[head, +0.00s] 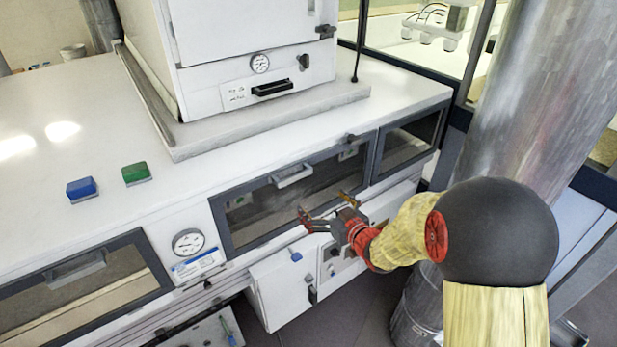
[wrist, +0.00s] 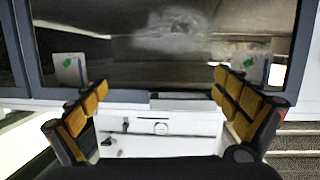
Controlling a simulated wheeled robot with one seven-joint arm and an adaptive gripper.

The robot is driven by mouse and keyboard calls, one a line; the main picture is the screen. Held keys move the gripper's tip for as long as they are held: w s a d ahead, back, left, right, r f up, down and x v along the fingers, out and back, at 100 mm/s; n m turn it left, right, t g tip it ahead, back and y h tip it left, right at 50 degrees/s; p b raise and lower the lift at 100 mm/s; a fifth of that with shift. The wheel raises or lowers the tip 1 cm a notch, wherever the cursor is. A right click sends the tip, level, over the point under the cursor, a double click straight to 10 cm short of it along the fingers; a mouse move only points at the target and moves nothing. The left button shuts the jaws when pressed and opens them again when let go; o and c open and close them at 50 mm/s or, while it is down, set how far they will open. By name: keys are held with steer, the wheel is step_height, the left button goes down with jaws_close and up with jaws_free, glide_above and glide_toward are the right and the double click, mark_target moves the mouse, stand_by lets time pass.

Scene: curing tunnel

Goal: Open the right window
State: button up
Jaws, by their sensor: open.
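The right window (head: 325,183) is a dark-framed glass pane in the front of the white machine, with a pale bar handle (head: 293,176) near its top edge. It looks closed. My gripper (head: 324,206) is open and empty in front of the window's lower right part, below and right of the handle. In the wrist view, the open fingers (wrist: 160,86) stand apart before the glass (wrist: 150,50) and its lower frame. I cannot make out the handle clearly there. No contact with the window is evident.
A left window (head: 85,290) has its own handle. A smaller dark pane (head: 408,142) is at the far right. Between the larger windows is a gauge (head: 188,242). White cabinet doors (head: 285,290) are below. A thick metal column (head: 535,90) stands close to my arm's right.

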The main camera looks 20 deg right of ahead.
mark_target(296, 176)
steer(key=a+r+t+y, duration=0.2)
steer(key=a+r, duration=0.2)
steer(key=r, duration=0.2)
steer(key=shift+n, duration=0.4)
steer(key=x, duration=0.7)
steer(key=shift+w+d+r, duration=0.1)
steer(key=shift+w+r, duration=0.1)
steer(key=shift+r, duration=0.1)
steer(key=shift+c, duration=1.3)
steer(key=c, duration=1.1)
